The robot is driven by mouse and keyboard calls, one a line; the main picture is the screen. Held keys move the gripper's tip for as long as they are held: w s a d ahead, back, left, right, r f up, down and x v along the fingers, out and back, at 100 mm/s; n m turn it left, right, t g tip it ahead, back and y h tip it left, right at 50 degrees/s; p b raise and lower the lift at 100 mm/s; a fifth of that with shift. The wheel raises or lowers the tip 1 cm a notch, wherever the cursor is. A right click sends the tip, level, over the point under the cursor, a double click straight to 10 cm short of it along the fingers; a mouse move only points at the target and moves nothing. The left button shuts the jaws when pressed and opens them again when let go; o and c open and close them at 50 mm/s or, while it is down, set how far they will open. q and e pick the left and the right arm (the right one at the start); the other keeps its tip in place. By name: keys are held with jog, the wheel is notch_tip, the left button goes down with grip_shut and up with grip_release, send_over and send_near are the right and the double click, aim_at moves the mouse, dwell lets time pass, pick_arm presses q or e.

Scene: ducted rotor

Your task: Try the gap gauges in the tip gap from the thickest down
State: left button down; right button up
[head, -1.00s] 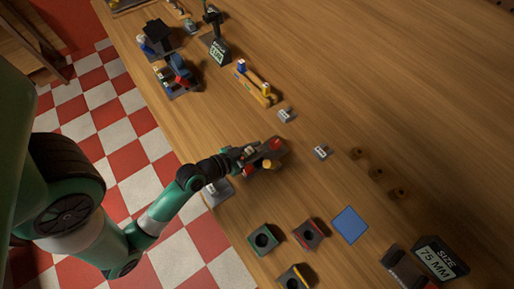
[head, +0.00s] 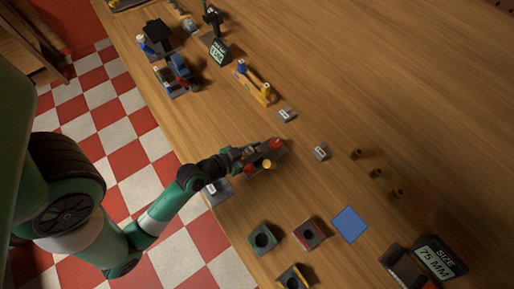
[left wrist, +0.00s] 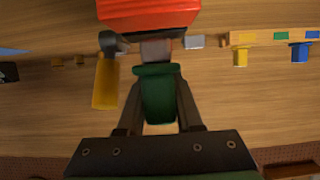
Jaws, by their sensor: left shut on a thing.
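My left gripper (head: 247,154) is at a dark grey fixture (head: 262,162) near the table's front edge. The fixture carries red parts (head: 276,144) and a yellow part (head: 267,164). In the left wrist view my left gripper (left wrist: 158,122) is shut on a green handle (left wrist: 158,92), likely a gauge. Its far end meets a grey part below a red block (left wrist: 148,14); I cannot tell whether it is in a gap. A yellow handle (left wrist: 105,82) hangs beside it. A wooden rack (head: 252,84) holds blue and yellow pieces. My right gripper is not in view.
Small grey labelled blocks (head: 320,152) and brass pegs (head: 376,173) stand right of the fixture. Holed blocks (head: 263,238), a blue square (head: 349,225) and a size sign (head: 437,257) lie toward the lower right. The upper right tabletop is clear.

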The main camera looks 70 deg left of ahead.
pick_arm(q)
jog(key=shift+f, duration=0.3)
jog(key=shift+r, duration=0.25)
dwell(0.9)
jog(key=shift+f, duration=0.25)
dwell(0.4)
jog(key=shift+s+r, duration=0.1)
jog(key=shift+r, duration=0.15)
dwell(0.5)
jog(key=shift+f, duration=0.2)
dwell(0.8)
jog(key=shift+r, duration=0.1)
notch_tip(320, 180, up, 7)
jog(key=p, duration=0.6)
jog(key=shift+p, duration=0.4)
jog(key=shift+a, duration=0.1)
